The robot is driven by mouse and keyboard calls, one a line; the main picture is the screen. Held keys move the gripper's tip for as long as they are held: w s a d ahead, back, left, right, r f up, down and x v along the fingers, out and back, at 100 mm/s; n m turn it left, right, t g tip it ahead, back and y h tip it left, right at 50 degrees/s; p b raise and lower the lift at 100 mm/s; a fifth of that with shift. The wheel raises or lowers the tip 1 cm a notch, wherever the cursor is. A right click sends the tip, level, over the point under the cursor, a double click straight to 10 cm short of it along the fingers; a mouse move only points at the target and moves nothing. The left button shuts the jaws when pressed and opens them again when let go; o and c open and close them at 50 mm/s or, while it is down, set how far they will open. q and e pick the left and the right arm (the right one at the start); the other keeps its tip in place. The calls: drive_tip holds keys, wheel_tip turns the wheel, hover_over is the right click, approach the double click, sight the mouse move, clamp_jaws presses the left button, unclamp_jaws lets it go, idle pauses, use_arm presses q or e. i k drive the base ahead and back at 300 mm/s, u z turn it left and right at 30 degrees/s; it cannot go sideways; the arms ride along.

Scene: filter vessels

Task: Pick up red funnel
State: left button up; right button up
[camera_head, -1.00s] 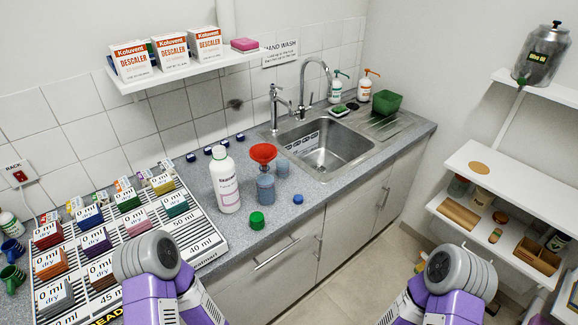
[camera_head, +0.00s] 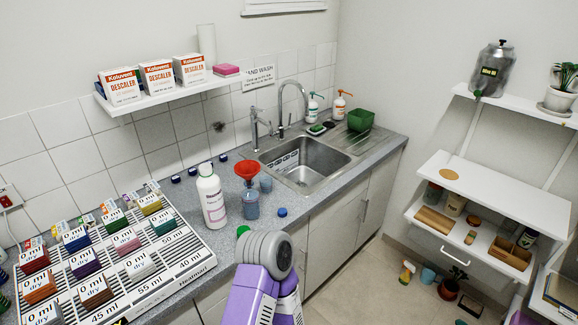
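Neither of my grippers shows in the head view. Only a grey joint and purple link of one arm, seemingly my left, show at the lower middle, in front of the counter edge and below the funnel.
A blue cap (camera_head: 282,212) lies to the right; a green cap (camera_head: 243,231) is partly hidden by my arm. The sink (camera_head: 305,163) lies beyond.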

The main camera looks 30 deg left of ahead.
sight(247, 169)
drive_tip(key=z, duration=0.05)
drive_tip(key=i, duration=0.9)
drive_tip(key=u, duration=0.4)
